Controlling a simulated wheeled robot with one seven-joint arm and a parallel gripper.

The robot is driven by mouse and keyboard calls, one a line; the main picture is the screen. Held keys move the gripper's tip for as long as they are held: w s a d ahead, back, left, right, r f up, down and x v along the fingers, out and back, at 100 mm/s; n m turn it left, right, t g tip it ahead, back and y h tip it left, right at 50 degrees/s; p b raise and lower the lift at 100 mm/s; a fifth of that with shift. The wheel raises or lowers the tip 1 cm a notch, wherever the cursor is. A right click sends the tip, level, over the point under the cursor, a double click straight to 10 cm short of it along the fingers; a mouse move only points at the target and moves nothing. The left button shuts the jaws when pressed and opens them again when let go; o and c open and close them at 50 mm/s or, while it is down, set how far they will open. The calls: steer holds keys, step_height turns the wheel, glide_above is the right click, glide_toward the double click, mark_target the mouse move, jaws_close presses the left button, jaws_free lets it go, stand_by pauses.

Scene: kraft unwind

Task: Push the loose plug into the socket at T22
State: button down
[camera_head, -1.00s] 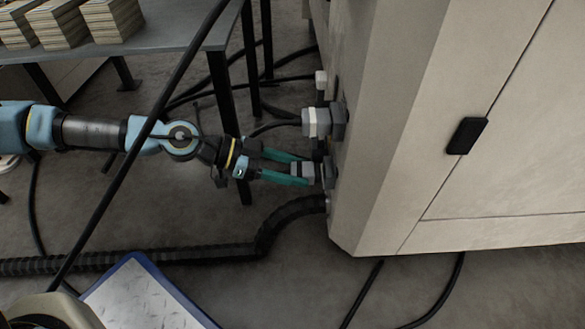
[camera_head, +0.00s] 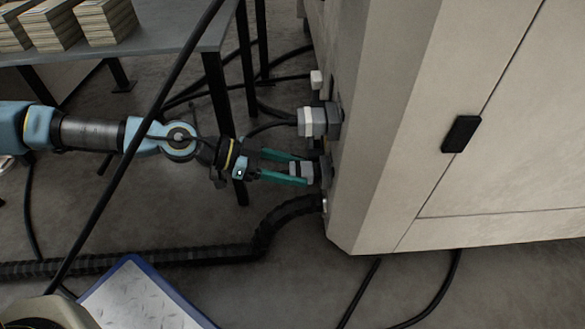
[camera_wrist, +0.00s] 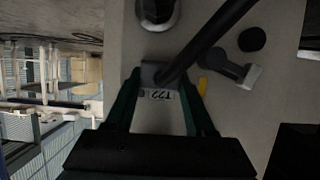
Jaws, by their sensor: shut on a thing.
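A grey plug (camera_head: 303,170) sits between the green fingers of my gripper (camera_head: 301,168), which is shut on it. The plug is right at the side of the pale cabinet (camera_head: 385,150), in line with a dark socket (camera_head: 325,170) there. Its front end meets or nearly meets the socket; I cannot tell how deep it sits.
A larger grey connector (camera_head: 318,121) is on the cabinet just above the plug. A thick ribbed hose (camera_head: 262,232) enters below. A table (camera_head: 175,35) stands at upper left, and a black cable (camera_head: 125,155) crosses in front of my arm.

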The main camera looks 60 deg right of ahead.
steer(key=shift+s+d, duration=0.35)
steer(key=shift+s, duration=0.1)
stand_by(1.1)
steer(key=shift+c, duration=0.9)
jaws_free()
steer(key=shift+w, duration=0.1)
steer(key=p+v, duration=0.4)
steer(key=v, duration=0.6)
steer(key=shift+w+a+r, duration=0.2)
steer(key=shift+a, duration=0.05)
